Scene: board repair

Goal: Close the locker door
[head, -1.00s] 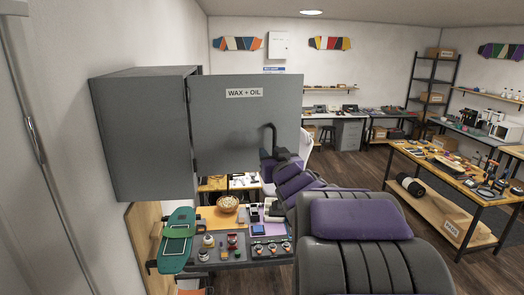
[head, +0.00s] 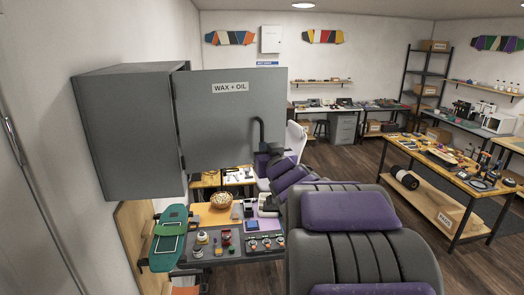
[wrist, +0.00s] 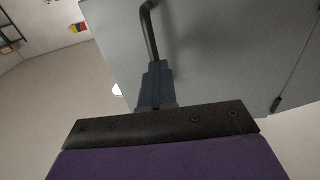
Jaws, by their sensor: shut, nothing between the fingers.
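The grey locker (head: 128,140) hangs on the left wall. Its door (head: 225,120), labelled WAX + OIL, stands open, sticking out to the right of the locker body. The bent dark handle (head: 257,128) is near the door's lower right; it also shows in the wrist view (wrist: 150,30). My gripper (head: 262,150) is at the lower end of the handle in the head view. In the wrist view my gripper (wrist: 155,82) has its fingers together, just below the handle's end and close to the door face. Whether they touch the handle is unclear.
A workbench (head: 222,262) with a green skateboard deck (head: 170,238), a bowl (head: 221,201) and small parts stands below the locker. A long worktable (head: 450,165) with tools is at right.

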